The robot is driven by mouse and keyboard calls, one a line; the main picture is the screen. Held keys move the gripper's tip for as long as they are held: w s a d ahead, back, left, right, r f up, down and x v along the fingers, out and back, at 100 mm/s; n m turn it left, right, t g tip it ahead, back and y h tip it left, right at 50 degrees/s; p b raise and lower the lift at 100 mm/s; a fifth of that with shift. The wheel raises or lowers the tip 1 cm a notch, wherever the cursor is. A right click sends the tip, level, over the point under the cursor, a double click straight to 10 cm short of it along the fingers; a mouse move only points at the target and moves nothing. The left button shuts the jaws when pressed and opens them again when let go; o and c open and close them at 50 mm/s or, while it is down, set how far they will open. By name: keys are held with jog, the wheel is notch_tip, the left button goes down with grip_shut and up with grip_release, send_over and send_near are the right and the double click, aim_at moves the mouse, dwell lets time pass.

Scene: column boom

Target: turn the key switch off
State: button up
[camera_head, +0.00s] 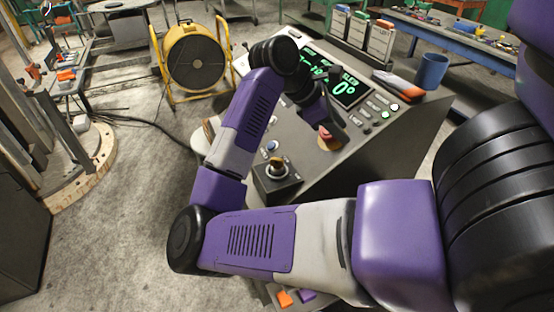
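A grey sloped control console (410,125) stands at the centre right. My arm reaches across it from the right. My gripper (332,126) is dark and points down over the panel, close to a red-orange round control (328,142). Whether it touches that control, and whether its fingers are open, I cannot tell. I cannot make out the key switch; my arm and gripper cover part of the panel.
A lit green display (343,88) and several small buttons (378,104) are on the console. A yellow drum fan (194,61) stands behind left. The floor at left is partly clear.

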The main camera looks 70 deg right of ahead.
jog(key=w+a+f+t+y, duration=0.2)
jog(key=w+f+t, duration=0.15)
jog(key=w, duration=0.45)
jog(key=m+t+y, duration=0.1)
jog(key=t+y, duration=0.1)
jog(key=t, duration=0.2)
send_over(277, 159)
jog(key=shift+s+d+r, duration=0.15)
jog(key=shift+s+r, duration=0.15)
jog(key=shift+r, duration=0.15)
jog(key=shift+w+f, duration=0.15)
jog(key=shift+w, duration=0.15)
jog(key=shift+f+p, duration=0.7)
jog(key=shift+f, duration=3)
